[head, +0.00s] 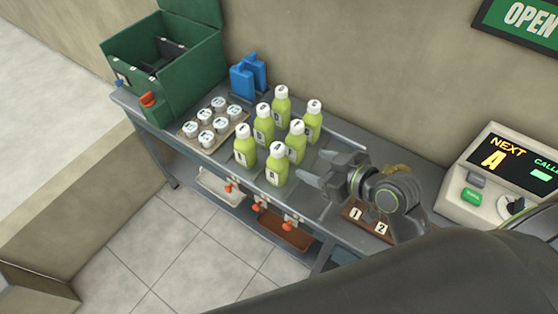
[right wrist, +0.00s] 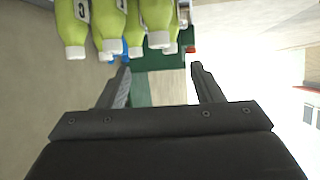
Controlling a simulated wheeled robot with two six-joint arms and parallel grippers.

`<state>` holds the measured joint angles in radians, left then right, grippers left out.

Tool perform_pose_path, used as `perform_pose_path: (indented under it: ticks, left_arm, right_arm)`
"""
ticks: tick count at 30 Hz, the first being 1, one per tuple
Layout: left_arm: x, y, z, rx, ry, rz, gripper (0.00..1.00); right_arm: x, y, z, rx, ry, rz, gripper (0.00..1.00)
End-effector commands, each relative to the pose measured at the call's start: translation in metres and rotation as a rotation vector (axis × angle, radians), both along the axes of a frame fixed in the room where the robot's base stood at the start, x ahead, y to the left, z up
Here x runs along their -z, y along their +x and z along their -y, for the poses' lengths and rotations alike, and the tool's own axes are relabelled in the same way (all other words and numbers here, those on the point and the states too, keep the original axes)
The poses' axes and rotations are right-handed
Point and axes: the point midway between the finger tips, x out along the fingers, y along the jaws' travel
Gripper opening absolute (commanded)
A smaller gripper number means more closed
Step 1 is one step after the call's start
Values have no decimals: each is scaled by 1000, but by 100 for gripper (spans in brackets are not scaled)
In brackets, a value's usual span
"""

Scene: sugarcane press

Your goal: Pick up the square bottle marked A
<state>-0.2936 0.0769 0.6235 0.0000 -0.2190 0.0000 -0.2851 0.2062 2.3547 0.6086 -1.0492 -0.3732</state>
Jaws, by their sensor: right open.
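Several square bottles of yellow-green juice with white caps stand upright in a cluster on the grey bench in the head view. The front bottle (head: 277,166) is nearest my right gripper (head: 315,168), which is to its right, apart from it, open and empty. In the right wrist view, bottles (right wrist: 157,15) appear upside down along the top edge, beyond the open fingers (right wrist: 160,68). My left gripper is not in view.
A tray of white cups (head: 187,129) and a green box (head: 180,88) stand left of the bottles. A blue object (head: 243,82) is behind them. A board marked 1 and 2 (head: 351,212) and a console showing "NEXT A" (head: 500,158) are to the right.

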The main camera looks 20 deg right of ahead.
Motion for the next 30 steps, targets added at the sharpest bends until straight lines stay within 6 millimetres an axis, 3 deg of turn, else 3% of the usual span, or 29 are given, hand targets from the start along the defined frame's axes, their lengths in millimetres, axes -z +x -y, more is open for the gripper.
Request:
perform_pose_path:
  ticks: [6,18,30]
  left_arm:
    - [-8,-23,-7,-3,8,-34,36]
    - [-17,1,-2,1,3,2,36]
    - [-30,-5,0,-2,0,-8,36]
  right_arm:
    - [18,34,-17,2,4,-1,60]
    - [45,74,-37,1,-1,-1,60]
    - [60,99,-47,0,-1,-3,60]
